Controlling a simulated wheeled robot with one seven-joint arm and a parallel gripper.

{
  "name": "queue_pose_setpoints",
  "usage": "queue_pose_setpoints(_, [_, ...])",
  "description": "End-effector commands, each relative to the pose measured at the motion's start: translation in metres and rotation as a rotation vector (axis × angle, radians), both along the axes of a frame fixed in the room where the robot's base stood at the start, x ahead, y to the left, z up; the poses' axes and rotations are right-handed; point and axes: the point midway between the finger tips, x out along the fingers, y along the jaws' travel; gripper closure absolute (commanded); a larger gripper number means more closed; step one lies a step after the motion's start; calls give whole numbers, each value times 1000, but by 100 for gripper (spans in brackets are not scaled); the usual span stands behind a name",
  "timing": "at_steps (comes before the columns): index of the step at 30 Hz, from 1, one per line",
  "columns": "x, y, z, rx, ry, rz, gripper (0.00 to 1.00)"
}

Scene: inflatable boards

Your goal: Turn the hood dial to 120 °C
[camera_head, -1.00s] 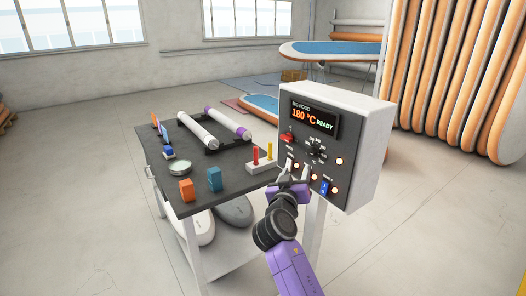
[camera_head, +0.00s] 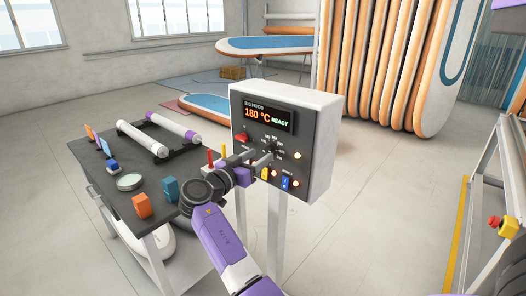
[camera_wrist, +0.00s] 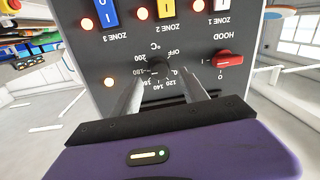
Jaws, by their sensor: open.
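The hood box (camera_head: 318,108) is a white case with a dark front panel. Its display (camera_head: 268,116) reads 180 °C READY. The black hood dial (camera_head: 275,149) is below the display; it also shows in the wrist view (camera_wrist: 158,67), upside down, ringed by numbers including 120, 140, 180, 200 and OFF. My gripper (camera_head: 258,162) is open in front of the panel. In the wrist view my gripper's fingers (camera_wrist: 159,80) reach toward the dial, one on each side. I cannot tell whether they touch it. The pointer mark is too small to read.
A red hood switch (camera_head: 243,138) is left of the dial. Yellow (camera_head: 265,173) and blue (camera_head: 287,183) zone switches and lit lamps lie below. The cart (camera_head: 150,228) with rollers and blocks stands left. A metal frame with a red button (camera_head: 494,221) stands right.

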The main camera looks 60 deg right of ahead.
Motion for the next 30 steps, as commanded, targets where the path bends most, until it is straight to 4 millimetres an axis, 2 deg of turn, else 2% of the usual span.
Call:
queue_pose_setpoints(3, [-3, -17, 2, 1, 2, -2, 49])
queue_pose_setpoints(7, [-4, -28, 1, 0, 1, 0, 49])
queue_pose_setpoints(17, [-5, -33, 0, 0, 1, 1, 49])
queue_pose_setpoints(18, [-5, -33, 0, 0, 1, 1, 51])
queue_pose_setpoints(24, [-5, -33, 0, 0, 1, 1, 90])
queue_pose_setpoints(26, [-5, -33, 0, 0, 1, 1, 100])
queue_pose_setpoints(30, [-5, -33, 0, 1, 3, 2, 100])
